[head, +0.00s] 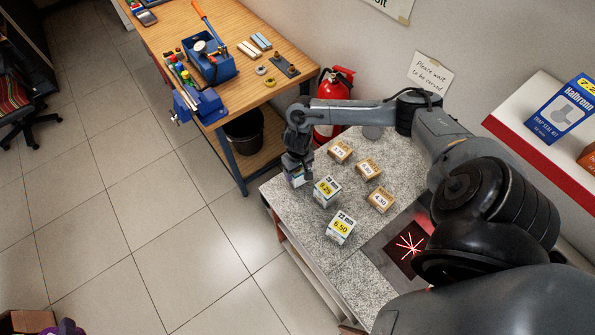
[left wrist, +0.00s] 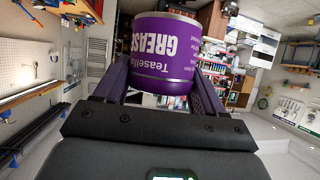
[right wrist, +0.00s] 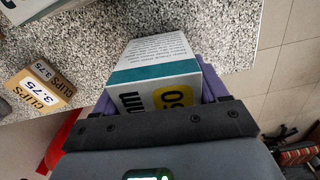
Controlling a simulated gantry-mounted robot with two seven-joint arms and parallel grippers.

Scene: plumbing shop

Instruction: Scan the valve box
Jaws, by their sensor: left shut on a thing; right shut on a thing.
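My right gripper (head: 297,164) is shut on a white box (head: 295,178) at the counter's left edge in the head view. In the right wrist view the held box (right wrist: 155,75) has a teal stripe, small print and a yellow patch ending in "50"; its full label is hidden. Two similar boxes stand nearby, marked 28 mm 8.25 (head: 326,191) and 22 mm 6.50 (head: 340,227). The scanner window (head: 398,257) glows with red lines at the counter's near right. My left gripper (left wrist: 152,88) is shut on a purple grease tub (left wrist: 165,52).
Several brown clip boxes (head: 368,169) stand behind the white boxes on the speckled counter (head: 310,237). A fire extinguisher (head: 331,95) stands behind the counter. A wooden workbench (head: 165,45) with tools is at the back left. My right arm reaches over the counter's back edge.

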